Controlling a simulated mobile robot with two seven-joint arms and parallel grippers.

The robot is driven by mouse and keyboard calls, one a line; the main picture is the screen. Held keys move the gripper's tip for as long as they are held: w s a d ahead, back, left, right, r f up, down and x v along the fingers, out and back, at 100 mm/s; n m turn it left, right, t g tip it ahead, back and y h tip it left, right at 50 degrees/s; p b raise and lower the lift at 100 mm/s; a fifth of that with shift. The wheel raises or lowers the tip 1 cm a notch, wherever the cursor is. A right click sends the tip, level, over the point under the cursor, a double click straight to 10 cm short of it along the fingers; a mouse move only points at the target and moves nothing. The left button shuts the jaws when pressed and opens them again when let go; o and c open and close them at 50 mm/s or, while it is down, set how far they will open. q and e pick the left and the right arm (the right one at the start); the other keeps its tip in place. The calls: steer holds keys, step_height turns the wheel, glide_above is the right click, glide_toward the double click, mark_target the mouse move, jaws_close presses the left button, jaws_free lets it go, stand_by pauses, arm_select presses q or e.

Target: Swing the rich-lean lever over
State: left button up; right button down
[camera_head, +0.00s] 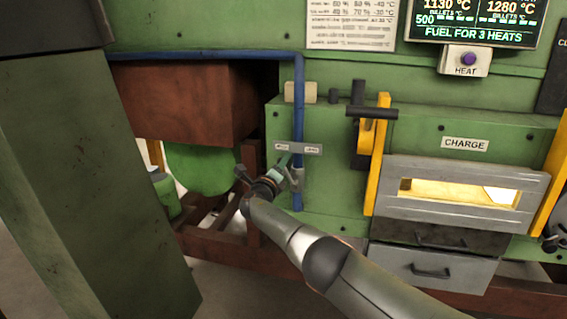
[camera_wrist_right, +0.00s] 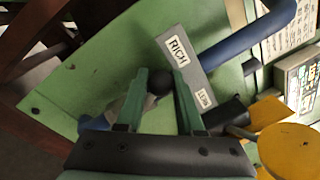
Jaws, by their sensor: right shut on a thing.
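The rich-lean lever shows in the right wrist view as a dark round knob (camera_wrist_right: 159,82) between my fingers; the rest of it is mostly hidden. My right gripper (camera_head: 285,166) is at the lever, just below the label plate (camera_head: 299,149) on the green furnace panel. In the right wrist view the gripper (camera_wrist_right: 161,80) has its two green fingers on either side of the knob, shut on it. The plate (camera_wrist_right: 186,65) there carries the word RICH at one end and a smaller, hard-to-read label at the other. My left gripper is not in view.
A blue pipe (camera_head: 298,90) runs down right beside the lever. Right of it are a black handle (camera_head: 371,112) on a yellow bar, the CHARGE door (camera_head: 460,208) and drawers (camera_head: 432,268). A large green column (camera_head: 90,170) stands at left.

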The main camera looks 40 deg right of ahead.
steer(key=shift+w+a+f+n, duration=0.15)
steer(key=shift+w+a+n, duration=0.15)
steer(key=shift+n, duration=0.1)
steer(key=c, duration=0.5)
jaws_free()
steer(key=shift+s+a+p, duration=0.1)
steer(key=shift+s+p, duration=0.05)
steer(key=shift+p, duration=0.45)
steer(key=shift+p+v, duration=1.85)
steer(key=shift+v, duration=4.25)
